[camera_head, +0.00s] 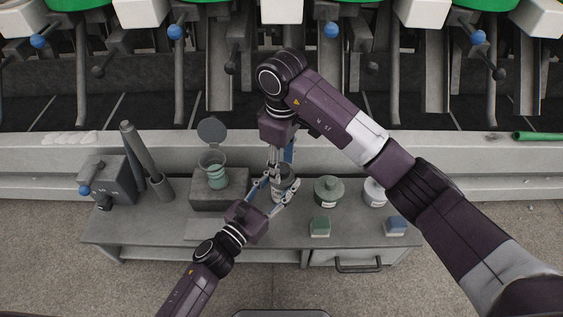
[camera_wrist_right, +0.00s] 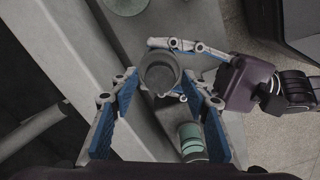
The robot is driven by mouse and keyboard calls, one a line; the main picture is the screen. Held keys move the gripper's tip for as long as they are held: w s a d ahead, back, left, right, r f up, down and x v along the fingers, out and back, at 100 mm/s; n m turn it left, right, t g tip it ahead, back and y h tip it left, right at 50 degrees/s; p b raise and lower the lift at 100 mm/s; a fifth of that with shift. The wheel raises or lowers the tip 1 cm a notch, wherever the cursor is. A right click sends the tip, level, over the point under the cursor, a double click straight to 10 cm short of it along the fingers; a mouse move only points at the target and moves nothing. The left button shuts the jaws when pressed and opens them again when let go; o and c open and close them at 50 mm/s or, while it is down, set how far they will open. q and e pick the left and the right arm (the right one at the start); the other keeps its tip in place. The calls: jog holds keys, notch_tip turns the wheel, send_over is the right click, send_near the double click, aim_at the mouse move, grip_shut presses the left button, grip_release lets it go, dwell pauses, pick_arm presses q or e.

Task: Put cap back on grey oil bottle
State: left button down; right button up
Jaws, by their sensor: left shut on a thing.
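The grey oil bottle (camera_head: 284,191) stands upright near the middle of the bench, partly hidden by both grippers. My left gripper (camera_head: 283,184) is shut around its sides. My right gripper (camera_head: 279,158) is directly above the bottle, pointing down. In the right wrist view, my right gripper's (camera_wrist_right: 160,90) blue-padded fingers stand apart on either side of a round grey top (camera_wrist_right: 160,72), with narrow gaps visible. I cannot tell whether this top is the cap or the bottle's mouth. My left gripper's finger reaches past it from the right.
A green-grey jar (camera_head: 328,190) and a pale jar (camera_head: 375,193) stand right of the bottle, with small blocks (camera_head: 320,227) (camera_head: 396,226) in front. A beaker (camera_head: 217,176) on a grey block and a tube holder (camera_head: 161,188) stand left. Machine rail (camera_head: 440,150) runs behind.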

jog(key=shift+w+r, duration=0.1)
jog(key=shift+r, duration=2.15)
jog(key=shift+n, duration=0.3)
